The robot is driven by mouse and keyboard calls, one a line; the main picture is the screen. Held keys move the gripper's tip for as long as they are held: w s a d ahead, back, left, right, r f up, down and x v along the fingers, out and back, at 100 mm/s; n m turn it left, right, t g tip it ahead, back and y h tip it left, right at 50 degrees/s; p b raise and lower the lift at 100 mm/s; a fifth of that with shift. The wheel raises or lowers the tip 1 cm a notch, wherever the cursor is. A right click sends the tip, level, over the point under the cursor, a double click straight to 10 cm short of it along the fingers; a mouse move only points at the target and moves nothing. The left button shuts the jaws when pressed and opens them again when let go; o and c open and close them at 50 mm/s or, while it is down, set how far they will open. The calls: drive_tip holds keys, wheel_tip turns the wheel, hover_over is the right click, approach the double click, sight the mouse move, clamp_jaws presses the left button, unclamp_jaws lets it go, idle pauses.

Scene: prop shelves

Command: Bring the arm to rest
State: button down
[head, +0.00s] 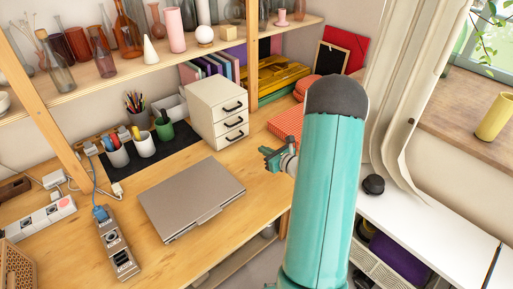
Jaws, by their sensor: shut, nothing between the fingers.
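My arm rises in the right half of the head view, a large teal link with a dark grey rounded top. My gripper (270,155) shows just left of this link, small and teal, above the right part of the wooden desk (265,205). It is shut and empty. Part of the wrist behind it is hidden by the link.
A closed grey laptop (190,195) lies on the desk left of the gripper. A white drawer unit (215,112) stands behind it. A power strip (118,245) lies front left. A shelf (110,80) with vases runs above. A white cabinet top (420,225) and curtain (395,90) are at right.

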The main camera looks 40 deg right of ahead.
drive_tip(key=shift+s+r, duration=0.1)
drive_tip(key=shift+s, duration=0.4)
drive_tip(key=shift+w+a+r, duration=0.1)
drive_tip(key=shift+w+a, duration=0.05)
drive_tip(key=shift+a, duration=0.05)
drive_tip(key=s+a+r+n+g+y, duration=0.1)
drive_tip(key=a+r+n+g+y, duration=0.2)
drive_tip(key=a+r+n, duration=0.45)
drive_tip(key=s+a+r+n+g+y, duration=0.15)
drive_tip(key=a+n, duration=0.25)
drive_tip(key=a, duration=0.6)
drive_tip(key=s+a+r+n+g+y, duration=0.1)
drive_tip(key=a+r+n+g+y, duration=0.3)
drive_tip(key=a, duration=0.4)
drive_tip(key=s+a+r+n+g+h, duration=0.3)
drive_tip(key=s+a+r+n, duration=0.2)
drive_tip(key=s+a+n, duration=0.4)
drive_tip(key=s+d+r+n+t+h, duration=0.1)
drive_tip(key=s+r+n+h, duration=0.3)
drive_tip(key=s+n, duration=0.5)
drive_tip(key=shift+d+r+n+h, duration=0.35)
drive_tip(key=shift+n+h, duration=0.6)
drive_tip(key=shift+h, duration=0.2)
